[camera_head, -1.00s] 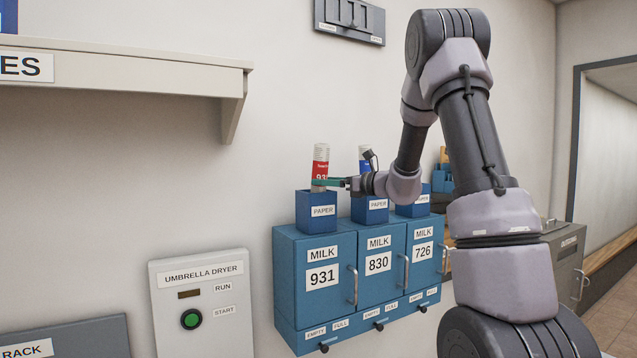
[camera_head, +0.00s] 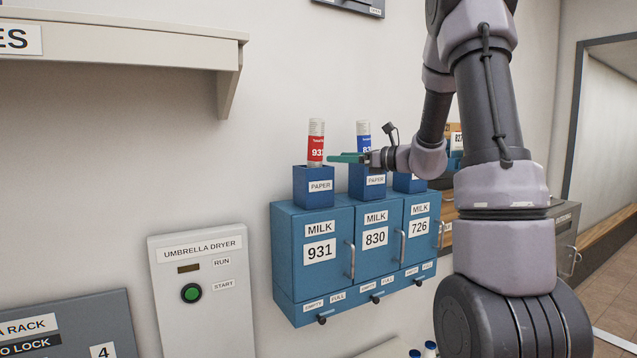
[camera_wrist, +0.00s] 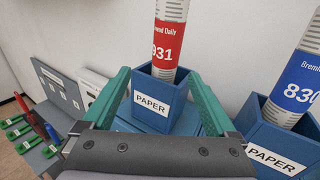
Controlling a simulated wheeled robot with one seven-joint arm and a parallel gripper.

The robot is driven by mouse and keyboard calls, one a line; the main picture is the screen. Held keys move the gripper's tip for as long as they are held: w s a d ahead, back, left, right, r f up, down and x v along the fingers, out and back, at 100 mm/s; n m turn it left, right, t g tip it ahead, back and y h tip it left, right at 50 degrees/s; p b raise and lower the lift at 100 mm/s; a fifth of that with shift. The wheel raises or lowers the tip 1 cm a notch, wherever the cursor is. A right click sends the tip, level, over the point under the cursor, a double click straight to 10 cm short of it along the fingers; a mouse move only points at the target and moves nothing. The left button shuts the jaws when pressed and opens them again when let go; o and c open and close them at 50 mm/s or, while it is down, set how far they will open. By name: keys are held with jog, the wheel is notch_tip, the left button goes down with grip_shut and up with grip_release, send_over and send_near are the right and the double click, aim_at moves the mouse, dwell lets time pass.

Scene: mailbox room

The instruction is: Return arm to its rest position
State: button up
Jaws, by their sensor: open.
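My gripper (camera_head: 345,158) is in front of the paper holders, level with the lower part of the newspapers. In the wrist view its two green fingers (camera_wrist: 160,95) are spread apart with nothing held between them. Beyond them, a rolled newspaper with a red 931 label (camera_wrist: 168,42) stands in the left blue paper holder (camera_wrist: 150,112). The same newspaper shows in the head view (camera_head: 316,143), upright in its holder (camera_head: 314,187). My arm comes down from the upper right of the head view and hides part of the right-hand holder.
Blue milk boxes 931 (camera_head: 319,255), 830 (camera_head: 376,240) and 726 (camera_head: 420,230) hang below the holders. A blue-labelled newspaper (camera_head: 363,134) stands in the middle holder. The umbrella dryer (camera_head: 205,290) is at lower left, and a shelf (camera_head: 110,62) juts from the wall above.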

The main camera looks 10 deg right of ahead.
jog(key=s+a+n+g+h, duration=0.1)
jog(key=s+a+n+g, duration=0.4)
jog(key=s, duration=0.5)
jog(key=s+a+n+g+h, duration=0.2)
jog(key=s+a+n, duration=0.2)
jog(key=s+n, duration=0.45)
jog(key=s+d+n+t+h, duration=0.1)
jog(key=s+d+n+h, duration=0.3)
jog(key=s, duration=0.2)
jog(key=s+d+n+t+h, duration=0.1)
jog(key=s+d+n+h, duration=0.2)
jog(key=s, duration=0.4)
jog(key=shift+d+f+n+h, duration=0.3)
jog(key=shift+d+n+h, duration=0.1)
jog(key=shift+n, duration=0.45)
